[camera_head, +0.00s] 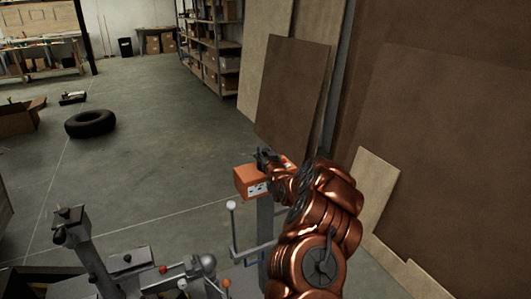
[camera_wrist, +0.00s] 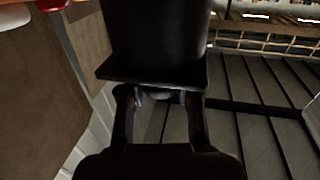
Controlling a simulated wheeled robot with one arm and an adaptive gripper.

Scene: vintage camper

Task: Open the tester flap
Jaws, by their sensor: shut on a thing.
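An orange box (camera_head: 250,180) with a white-and-black label on its front stands on a grey post in the head view; it appears to be the tester. My gripper (camera_head: 266,158) is at the box's top right edge, reaching in from the right. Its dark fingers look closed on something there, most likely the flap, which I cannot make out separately. In the wrist view my gripper (camera_wrist: 160,98) shows as two black fingers below a large dark block that hides most of what is between them. A small greyish piece shows between the fingers.
A white-knobbed lever (camera_head: 231,206) and other machine parts stand in front of the post. Brown boards (camera_head: 295,95) lean against the wall close behind my gripper. A tyre (camera_head: 90,123) lies on the floor at left. The middle floor is clear.

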